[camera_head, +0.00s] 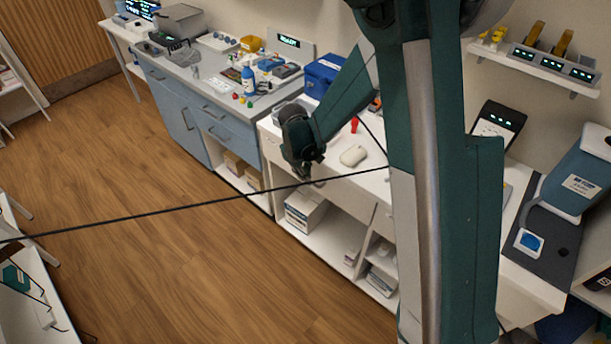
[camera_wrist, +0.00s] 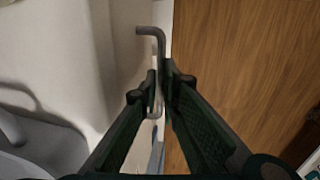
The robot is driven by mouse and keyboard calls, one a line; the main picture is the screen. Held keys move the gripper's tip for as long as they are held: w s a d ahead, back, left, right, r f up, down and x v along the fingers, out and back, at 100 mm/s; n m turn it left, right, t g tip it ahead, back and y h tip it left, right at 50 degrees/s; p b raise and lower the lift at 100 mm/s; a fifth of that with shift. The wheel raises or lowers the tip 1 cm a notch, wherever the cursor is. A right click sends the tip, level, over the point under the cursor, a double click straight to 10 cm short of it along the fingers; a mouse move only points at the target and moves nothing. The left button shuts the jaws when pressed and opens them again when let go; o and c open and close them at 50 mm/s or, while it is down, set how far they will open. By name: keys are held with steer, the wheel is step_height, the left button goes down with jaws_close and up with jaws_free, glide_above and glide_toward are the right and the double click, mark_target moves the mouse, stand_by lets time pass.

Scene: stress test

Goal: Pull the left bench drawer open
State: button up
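The left drawer (camera_head: 273,152) is in the white bench (camera_head: 375,181), with its front partly behind my gripper (camera_head: 304,172). In the wrist view, the grey metal bar handle (camera_wrist: 161,45) stands out from the white front, with wooden floor beyond it. My gripper also shows there (camera_wrist: 160,82), its two dark fingers on either side of the handle bar. The fingertips are close together and appear to press on the bar. The drawer appears closed or nearly so; my gripper hides part of its front edge.
A white rounded object (camera_head: 353,156) and a red item (camera_head: 354,125) lie on the bench top. Open shelves below hold a white box (camera_head: 304,211). A blue-grey cabinet (camera_head: 190,115) stands to the left. The wooden floor (camera_head: 160,220) before the bench is clear.

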steer(key=shift+s+a, duration=0.1)
jaws_close()
steer(key=s+a+b, duration=0.2)
steer(key=s+a, duration=2.2)
steer(key=shift+o, duration=1.6)
jaws_free()
steer(key=shift+r, duration=0.1)
step_height(320, 180, up, 12)
steer(key=s+a, duration=0.1)
steer(key=shift+s+a+f, duration=0.2)
steer(key=shift+s+a, duration=0.1)
